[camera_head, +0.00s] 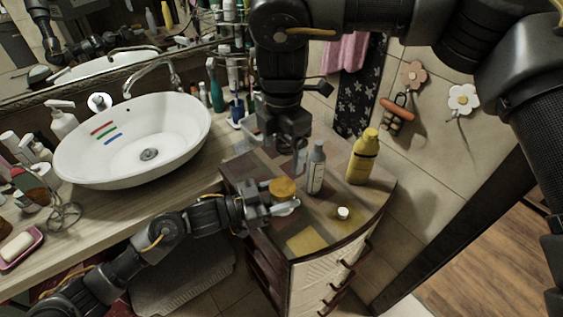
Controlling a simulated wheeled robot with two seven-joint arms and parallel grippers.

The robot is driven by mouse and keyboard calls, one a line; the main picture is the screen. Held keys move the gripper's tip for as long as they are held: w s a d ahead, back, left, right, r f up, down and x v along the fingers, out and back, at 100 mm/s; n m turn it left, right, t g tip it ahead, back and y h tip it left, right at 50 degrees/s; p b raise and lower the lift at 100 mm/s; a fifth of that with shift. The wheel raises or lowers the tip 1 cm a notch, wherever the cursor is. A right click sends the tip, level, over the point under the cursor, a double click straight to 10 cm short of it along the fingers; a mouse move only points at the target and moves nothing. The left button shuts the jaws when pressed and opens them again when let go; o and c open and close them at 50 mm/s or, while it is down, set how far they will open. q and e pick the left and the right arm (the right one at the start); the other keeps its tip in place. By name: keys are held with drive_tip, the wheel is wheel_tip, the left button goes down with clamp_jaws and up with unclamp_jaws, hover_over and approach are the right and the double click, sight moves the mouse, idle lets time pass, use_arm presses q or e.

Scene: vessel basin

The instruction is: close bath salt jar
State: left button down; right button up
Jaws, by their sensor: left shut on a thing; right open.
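The bath salt jar (287,209) appears as a small pale body at the front of the cabinet top, mostly hidden by my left gripper. A round orange-yellow piece that looks like its lid (283,187) shows just above and behind the fingers. I cannot tell whether it rests on the jar or apart from it. My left gripper (282,207) reaches in from the left and is shut on what looks like the jar. My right gripper (290,153) is open and points down, above and behind the lid, with nothing visible between its fingers.
A grey-white bottle (316,169) and a yellow bottle (363,158) stand close by on the right. A small white cylinder (343,213) stands on the cabinet top (325,228) near its curved front edge. A white basin (140,150) sits on the left counter.

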drive_tip(key=shift+r, duration=0.6)
use_arm(q)
drive_tip(key=shift+c, duration=2.2)
unclamp_jaws()
drive_tip(key=b+v, duration=0.3)
drive_tip(key=v, duration=0.8)
use_arm(e)
drive_tip(key=shift+f, duration=1.5)
use_arm(q)
drive_tip(key=shift+d, duration=0.1)
